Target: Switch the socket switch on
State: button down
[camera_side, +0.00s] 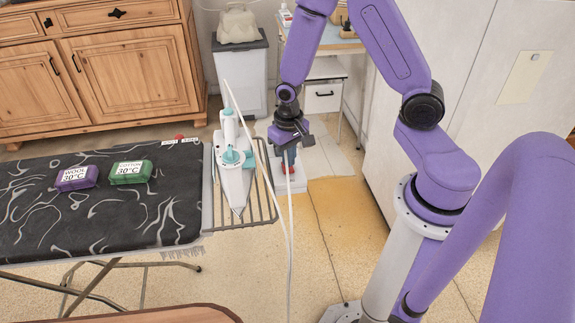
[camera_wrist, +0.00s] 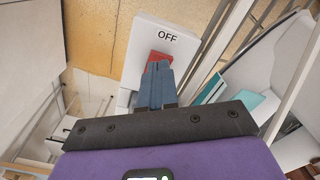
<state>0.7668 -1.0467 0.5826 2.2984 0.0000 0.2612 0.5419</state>
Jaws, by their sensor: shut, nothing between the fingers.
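The socket switch is a red rocker (camera_wrist: 158,61) on a white socket plate (camera_wrist: 182,40) marked OFF, seen in the wrist view. In the side view the white socket (camera_side: 292,178) stands at the right end of the ironing board, below my gripper. My gripper (camera_wrist: 162,72) is shut and empty. Its blue-grey fingertips lie over the red rocker and cover part of it. I cannot tell if they touch it. In the side view the gripper (camera_side: 289,168) points down at the socket, and the red part shows just behind the fingers.
A white and teal iron (camera_side: 232,165) stands on the wire rack (camera_side: 262,212) just left of the gripper, with a pale cord running past. Purple (camera_side: 77,178) and green (camera_side: 131,172) labelled blocks lie on the dark ironing board (camera_side: 110,215). A grey bin (camera_side: 240,78) stands behind.

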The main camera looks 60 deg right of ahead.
jog(key=shift+f, duration=0.9)
dwell(0.4)
jog(key=shift+r, duration=3.55)
